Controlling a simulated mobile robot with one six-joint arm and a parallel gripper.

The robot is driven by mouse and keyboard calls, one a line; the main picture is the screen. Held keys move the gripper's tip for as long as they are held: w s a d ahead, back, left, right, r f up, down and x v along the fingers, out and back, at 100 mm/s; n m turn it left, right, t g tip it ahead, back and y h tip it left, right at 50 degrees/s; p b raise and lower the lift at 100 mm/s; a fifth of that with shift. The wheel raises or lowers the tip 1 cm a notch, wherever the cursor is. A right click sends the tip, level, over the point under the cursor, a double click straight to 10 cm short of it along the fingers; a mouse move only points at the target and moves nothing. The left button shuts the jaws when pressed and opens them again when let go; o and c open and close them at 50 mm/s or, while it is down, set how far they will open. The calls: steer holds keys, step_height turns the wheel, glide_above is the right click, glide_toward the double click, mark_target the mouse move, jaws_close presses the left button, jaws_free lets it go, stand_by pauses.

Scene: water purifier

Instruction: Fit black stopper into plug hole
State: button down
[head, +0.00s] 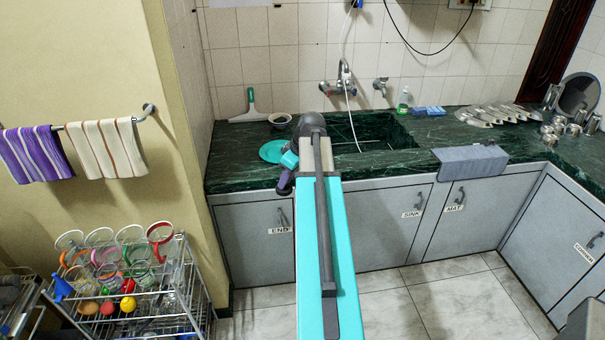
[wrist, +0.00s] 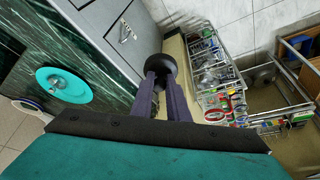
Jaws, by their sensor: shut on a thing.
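My gripper (wrist: 168,92) has its two dark purple fingers shut on the black stopper (wrist: 160,68), a small round disc at their tips in the wrist view. In the head view my gripper (head: 285,182) shows as a small dark shape at the counter's front edge, left of my arm. The stopper cannot be made out there. The dark green sink basin (head: 378,128) is set in the counter, right of my gripper and partly behind my arm. The plug hole is not visible in either view.
A turquoise dish (head: 272,151) lies on the counter near my gripper; it also shows in the wrist view (wrist: 63,85). A bowl (head: 280,119) and a squeegee (head: 251,103) stand behind it. A tap (head: 344,78) with a white hose hangs over the sink. A wire rack (head: 140,300) stands lower left.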

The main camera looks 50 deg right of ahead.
steer(key=w+a+f+n+g+y, duration=0.1)
steer(key=w+a+f+n, duration=0.2)
steer(key=a, duration=1)
steer(key=w+a+f+n+y, duration=0.15)
steer(key=a+f, duration=0.25)
steer(key=a, duration=0.9)
steer(key=w+a+f+n+g, duration=0.1)
steer(key=w+a+f+n, duration=0.25)
steer(key=a, duration=0.95)
steer(key=a+f+b, duration=0.5)
steer(key=f+b, duration=0.5)
steer(key=f, duration=0.1)
steer(key=shift+s+a+f+n, duration=0.25)
steer(key=shift+s+a+n, duration=0.05)
steer(key=shift+s+a, duration=0.1)
steer(key=shift+s+d, duration=0.1)
